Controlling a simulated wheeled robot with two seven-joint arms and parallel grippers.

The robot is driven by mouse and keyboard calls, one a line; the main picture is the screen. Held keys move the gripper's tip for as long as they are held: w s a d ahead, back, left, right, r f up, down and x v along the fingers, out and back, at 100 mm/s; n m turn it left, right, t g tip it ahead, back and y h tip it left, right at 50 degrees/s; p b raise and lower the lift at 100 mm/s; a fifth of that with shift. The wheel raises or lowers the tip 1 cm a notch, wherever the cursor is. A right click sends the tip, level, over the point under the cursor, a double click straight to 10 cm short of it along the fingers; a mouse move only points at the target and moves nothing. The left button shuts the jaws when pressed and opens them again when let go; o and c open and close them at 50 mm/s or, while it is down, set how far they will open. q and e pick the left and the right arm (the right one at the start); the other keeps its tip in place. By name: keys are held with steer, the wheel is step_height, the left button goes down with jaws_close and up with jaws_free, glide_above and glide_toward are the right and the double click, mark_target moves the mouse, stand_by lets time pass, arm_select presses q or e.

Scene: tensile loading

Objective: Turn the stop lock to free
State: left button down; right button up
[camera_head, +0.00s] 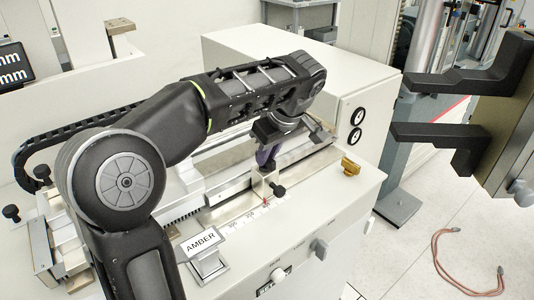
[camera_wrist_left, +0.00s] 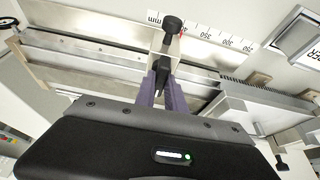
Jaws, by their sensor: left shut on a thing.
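The stop is a small pale block (camera_head: 265,185) on the rail of the white machine, with a black knob (camera_head: 279,190) on its front. In the left wrist view the black knob (camera_wrist_left: 172,24) sits just beyond my fingertips, at the ruler's edge. My left gripper (camera_head: 268,160) reaches down from above behind the knob. Its purple fingers (camera_wrist_left: 164,90) are shut on a small dark piece (camera_wrist_left: 159,74) at the stop, which I take as the stop lock. In the head view my wrist and fingers mostly hide it. My right gripper is not in view.
A ruler strip (camera_head: 240,220) runs along the rail. The AMBER label (camera_head: 202,242) stands at its front left. A brass piece (camera_head: 350,166) lies on the machine's right end. A fixture with two black prongs (camera_head: 440,135) juts in at the right. A cable (camera_head: 460,265) lies on the floor.

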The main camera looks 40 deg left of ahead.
mark_target(273, 161)
arm_select(q)
steer(key=c, duration=1.4)
jaws_free()
steer(key=shift+r, duration=0.1)
steer(key=p+v, duration=0.6)
steer(key=shift+r, duration=0.1)
steer(key=shift+s+d+r+p, duration=0.15)
steer(key=shift+d+r+p, duration=0.2)
steer(key=shift+r+p, duration=0.45)
steer(key=shift+f, duration=0.2)
